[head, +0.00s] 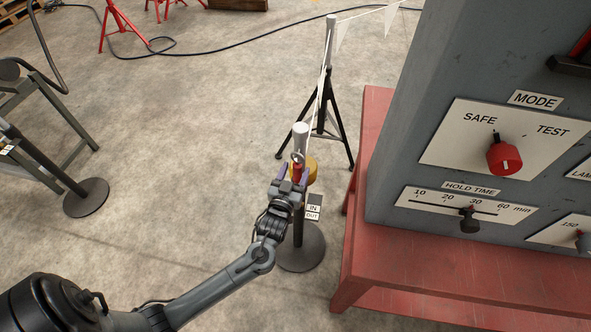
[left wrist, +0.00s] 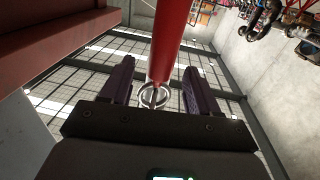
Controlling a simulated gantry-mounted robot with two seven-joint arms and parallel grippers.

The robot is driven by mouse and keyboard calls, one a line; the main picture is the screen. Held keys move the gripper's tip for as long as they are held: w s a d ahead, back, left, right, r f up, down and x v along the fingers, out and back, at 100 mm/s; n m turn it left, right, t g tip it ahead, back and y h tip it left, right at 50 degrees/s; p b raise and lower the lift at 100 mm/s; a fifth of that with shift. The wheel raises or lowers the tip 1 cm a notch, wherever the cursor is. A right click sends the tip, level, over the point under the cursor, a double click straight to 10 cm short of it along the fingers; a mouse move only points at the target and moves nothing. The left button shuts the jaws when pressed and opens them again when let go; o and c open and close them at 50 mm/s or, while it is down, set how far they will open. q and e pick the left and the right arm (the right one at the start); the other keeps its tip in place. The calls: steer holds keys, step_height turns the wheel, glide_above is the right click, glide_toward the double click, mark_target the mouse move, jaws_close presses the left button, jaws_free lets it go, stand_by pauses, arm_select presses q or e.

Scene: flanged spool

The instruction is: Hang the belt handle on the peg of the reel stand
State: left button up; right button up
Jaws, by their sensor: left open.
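The red belt handle (head: 297,169) is at the upper part of a grey-topped post (head: 300,133), with a small metal ring at its top. My left gripper (head: 293,180) is at the handle, its purple fingers open on either side. In the left wrist view the red handle (left wrist: 167,45) runs between the two open fingers, with a metal ring (left wrist: 152,96) at its near end. A yellow round part (head: 311,171) shows just behind the handle. The peg cannot be made out, nor whether the ring is around it. My right gripper is not in view.
The post has a round dark base (head: 301,252) and an IN/OUT label (head: 313,208). A tripod stand (head: 331,120) with a pennant line is behind. A red bench (head: 440,277) with a grey control cabinet (head: 412,125) stands close on the right.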

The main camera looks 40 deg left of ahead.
arm_select(q)
steer(key=s+d+r+m+g+h+p, duration=0.1)
steer(key=s+d+m+g+h+p, duration=0.4)
steer(key=s, duration=0.8)
steer(key=s+d+r+m+g+h+p, duration=0.1)
steer(key=s+d+r+m+g+h, duration=0.1)
steer(key=s+d+g, duration=0.9)
steer(key=s+a+r+t+p, duration=0.1)
steer(key=r+p, duration=1.7)
steer(key=p, duration=0.1)
steer(key=s+a+r+t+p, duration=0.2)
steer(key=r+p, duration=1.7)
steer(key=shift+s+r, duration=0.15)
steer(key=shift+r, duration=0.1)
